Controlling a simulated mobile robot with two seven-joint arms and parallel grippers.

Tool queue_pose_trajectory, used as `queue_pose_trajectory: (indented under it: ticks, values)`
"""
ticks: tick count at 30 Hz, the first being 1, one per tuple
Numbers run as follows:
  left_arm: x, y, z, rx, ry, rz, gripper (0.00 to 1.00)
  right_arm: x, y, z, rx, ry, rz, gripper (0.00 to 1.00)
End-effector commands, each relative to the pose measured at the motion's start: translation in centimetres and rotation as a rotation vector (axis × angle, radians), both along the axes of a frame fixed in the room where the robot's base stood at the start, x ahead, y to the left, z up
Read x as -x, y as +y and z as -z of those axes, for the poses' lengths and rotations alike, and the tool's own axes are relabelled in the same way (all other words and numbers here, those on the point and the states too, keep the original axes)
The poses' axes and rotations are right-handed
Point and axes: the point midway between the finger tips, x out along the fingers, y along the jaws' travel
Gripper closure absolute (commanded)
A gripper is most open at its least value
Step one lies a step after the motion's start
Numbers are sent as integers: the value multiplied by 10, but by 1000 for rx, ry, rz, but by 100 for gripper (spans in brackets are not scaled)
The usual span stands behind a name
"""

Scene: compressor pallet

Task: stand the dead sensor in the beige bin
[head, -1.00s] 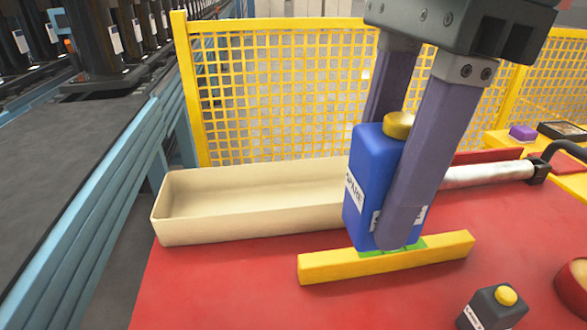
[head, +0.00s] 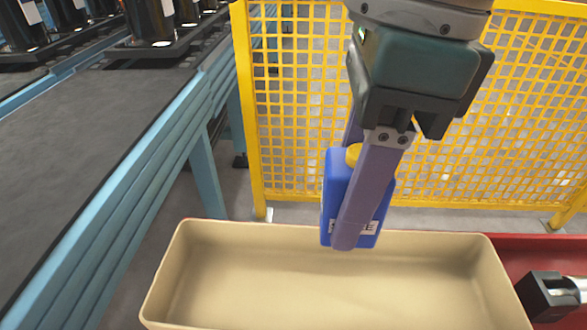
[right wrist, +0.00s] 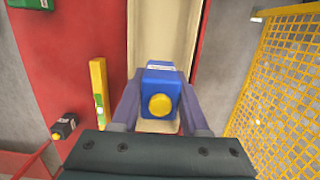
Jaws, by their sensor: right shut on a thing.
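My right gripper (head: 352,232) is shut on a blue block-shaped sensor (head: 334,195), one finger on each side. The sensor is upright, with a yellow cap on top and a white label partly hidden by a finger; I cannot read it fully. The beige bin (head: 300,290) is long, open and looks empty. The sensor's lower end overlaps the bin's far rim in the head view. In the right wrist view the sensor (right wrist: 162,82) is in front of the beige bin (right wrist: 160,30), apparently above it. My left gripper is not in view.
A yellow bar (right wrist: 98,80) and a small dark block with a yellow knob (right wrist: 66,124) are on the red surface (right wrist: 75,60). A yellow mesh fence (head: 290,110) stands behind the bin. A conveyor (head: 100,150) runs along the left.

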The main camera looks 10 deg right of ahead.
Motion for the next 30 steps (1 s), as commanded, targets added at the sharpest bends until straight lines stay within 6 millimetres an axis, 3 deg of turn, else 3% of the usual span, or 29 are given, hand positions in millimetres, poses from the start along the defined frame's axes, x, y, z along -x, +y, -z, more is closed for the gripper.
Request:
queue_pose_trajectory:
  ticks: [3,9,14,21,30]
  values:
    - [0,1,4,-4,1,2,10,1,-1,38,2,7,3,100]
    - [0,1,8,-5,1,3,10,1,0,81,0,2,-1,100]
    - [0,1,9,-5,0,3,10,0,0,94,0,0,0,100]
    - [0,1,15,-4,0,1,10,0,0,130,0,1,0,100]
    - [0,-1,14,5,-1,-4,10,0,0,134,0,-2,-2,100]
